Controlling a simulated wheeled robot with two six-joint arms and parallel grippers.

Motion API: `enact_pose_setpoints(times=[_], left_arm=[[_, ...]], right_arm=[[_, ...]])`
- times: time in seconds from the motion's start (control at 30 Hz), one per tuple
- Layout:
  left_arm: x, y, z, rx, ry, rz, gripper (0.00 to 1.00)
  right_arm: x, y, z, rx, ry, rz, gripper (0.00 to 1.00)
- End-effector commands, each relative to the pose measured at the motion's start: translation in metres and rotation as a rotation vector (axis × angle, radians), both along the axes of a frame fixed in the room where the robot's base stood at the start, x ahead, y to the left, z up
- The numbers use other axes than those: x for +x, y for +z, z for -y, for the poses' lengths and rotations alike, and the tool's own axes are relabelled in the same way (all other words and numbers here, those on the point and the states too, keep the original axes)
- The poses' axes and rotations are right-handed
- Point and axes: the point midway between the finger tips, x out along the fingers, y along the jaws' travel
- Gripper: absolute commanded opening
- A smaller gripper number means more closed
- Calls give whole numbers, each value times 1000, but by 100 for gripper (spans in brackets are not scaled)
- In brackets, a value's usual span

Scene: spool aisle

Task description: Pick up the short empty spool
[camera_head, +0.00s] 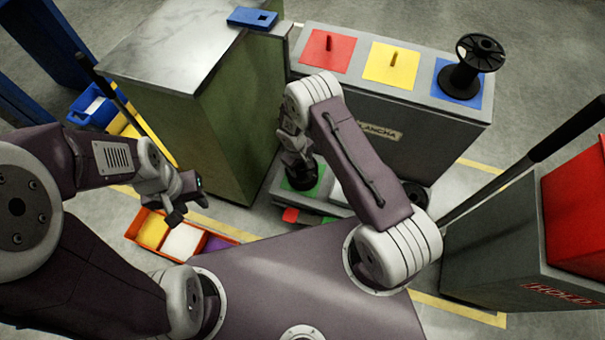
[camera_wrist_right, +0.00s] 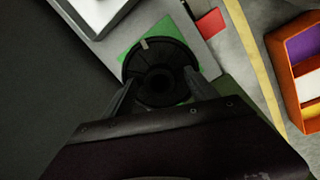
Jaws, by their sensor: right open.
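A short black spool (camera_wrist_right: 160,62) stands on a green square (camera_wrist_right: 140,32) in the right wrist view, seen from above with its round flange and dark centre hole. My right gripper (camera_wrist_right: 160,92) is open, with one finger on each side of the spool; I cannot tell whether they touch it. In the head view the spool (camera_head: 301,178) is mostly hidden under my right gripper (camera_head: 294,158), on the low step before the grey cabinet. My left gripper (camera_head: 187,211) is open and empty, above the floor near the orange tray.
A tall black spool (camera_head: 468,68) stands on the blue square atop the grey cabinet (camera_head: 420,135). A green cabinet (camera_head: 215,110) stands close left of my right gripper. An orange tray (camera_head: 140,226) lies on the floor. A grey bin with a red top (camera_head: 580,205) is at right.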

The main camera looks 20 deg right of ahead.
Motion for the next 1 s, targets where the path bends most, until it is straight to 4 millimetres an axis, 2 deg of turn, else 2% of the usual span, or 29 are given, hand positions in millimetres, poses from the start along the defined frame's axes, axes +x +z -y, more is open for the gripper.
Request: enact_pose_setpoints(times=[0.07, 0.2, 0.3, 0.67, 0.83, 1.0], left_arm=[[0, 1, 0, 0, 0, 0, 36], [0, 1, 0, 0, 0, 0, 36], [0, 1, 0, 0, 0, 0, 36], [0, 3, 0, 0, 0, 0, 36], [0, 14, 0, 0, 0, 0, 36], [0, 26, 0, 0, 0, 0, 36]], right_arm=[[0, 1, 0, 0, 0, 0, 64], [0, 1, 0, 0, 0, 0, 25], [0, 1, 0, 0, 0, 0, 0], [0, 4, -1, 1, 0, 2, 0], [-2, 19, -3, 1, 0, 4, 0], [-2, 45, -3, 1, -1, 3, 0]])
